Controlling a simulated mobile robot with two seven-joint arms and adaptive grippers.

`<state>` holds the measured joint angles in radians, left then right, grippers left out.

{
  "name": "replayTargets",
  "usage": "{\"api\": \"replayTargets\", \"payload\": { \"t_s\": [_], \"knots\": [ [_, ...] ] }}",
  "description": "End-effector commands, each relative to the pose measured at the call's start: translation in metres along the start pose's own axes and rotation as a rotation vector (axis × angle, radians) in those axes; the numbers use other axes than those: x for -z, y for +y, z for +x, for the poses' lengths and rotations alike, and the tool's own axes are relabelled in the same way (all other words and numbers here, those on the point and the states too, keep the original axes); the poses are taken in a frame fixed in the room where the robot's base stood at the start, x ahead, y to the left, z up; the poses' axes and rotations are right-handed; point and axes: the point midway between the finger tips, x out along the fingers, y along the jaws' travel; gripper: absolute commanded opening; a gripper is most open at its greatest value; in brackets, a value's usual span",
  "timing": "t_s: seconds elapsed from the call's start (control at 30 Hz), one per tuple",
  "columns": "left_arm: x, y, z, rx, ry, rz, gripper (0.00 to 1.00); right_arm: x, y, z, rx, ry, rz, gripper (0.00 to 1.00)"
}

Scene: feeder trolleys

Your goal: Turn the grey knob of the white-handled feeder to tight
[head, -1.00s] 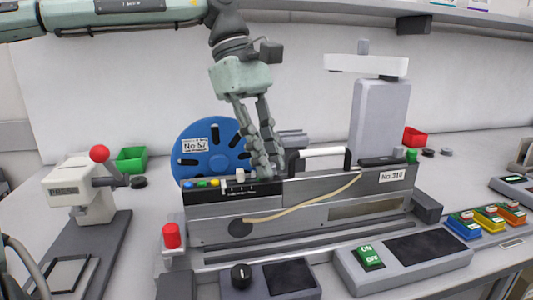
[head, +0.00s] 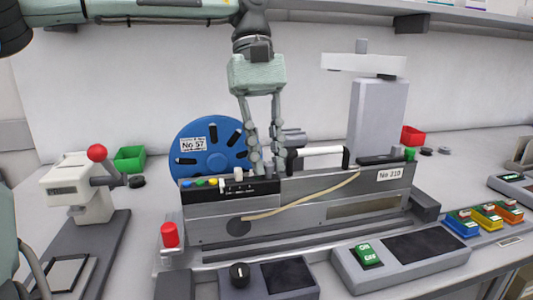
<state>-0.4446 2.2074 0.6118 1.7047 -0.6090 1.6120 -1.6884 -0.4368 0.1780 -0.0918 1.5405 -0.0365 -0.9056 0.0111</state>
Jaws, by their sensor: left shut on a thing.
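The white-handled feeder (head: 300,193) sits level on the bench, with a black-ended white handle (head: 322,150) on its top edge. My left gripper (head: 263,170) points down at the feeder's top, just left of the handle. Its fingers are shut on the small grey knob, which they mostly hide. The knob's turn position cannot be read. My right gripper is not in view.
A blue reel (head: 208,150) stands behind the feeder's left end. A red button (head: 169,235) and a black dial (head: 239,275) are in front. A red-knobbed lever press (head: 92,190) stands at left. A grey column (head: 378,115) rises behind.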

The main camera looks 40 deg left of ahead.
Motion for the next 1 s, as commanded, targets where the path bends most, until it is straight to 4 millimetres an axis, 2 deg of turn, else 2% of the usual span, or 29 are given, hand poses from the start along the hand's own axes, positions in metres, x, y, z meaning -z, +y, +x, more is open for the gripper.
{"api": "replayTargets", "payload": {
  "t_s": [0.37, 0.4, 0.57, 0.87, 1.0],
  "knots": [
    [0.0004, 0.0004, -0.0006, 0.0, 0.002, 0.004, 0.0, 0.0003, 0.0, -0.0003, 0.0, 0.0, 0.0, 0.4],
    [0.0004, 0.0004, -0.0006, 0.0, 0.003, 0.004, 0.18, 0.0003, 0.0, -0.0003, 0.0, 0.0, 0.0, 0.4],
    [0.0002, 0.0004, -0.0005, 0.0, 0.002, 0.004, 0.38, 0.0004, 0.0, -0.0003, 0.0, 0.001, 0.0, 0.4],
    [-0.0001, 0.0004, -0.0005, 0.0, 0.001, 0.004, 0.38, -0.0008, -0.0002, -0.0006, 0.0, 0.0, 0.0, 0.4],
    [0.0, 0.0008, -0.0073, -0.001, 0.002, 0.004, 0.38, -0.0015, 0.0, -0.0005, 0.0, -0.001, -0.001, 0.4]
  ]
}}
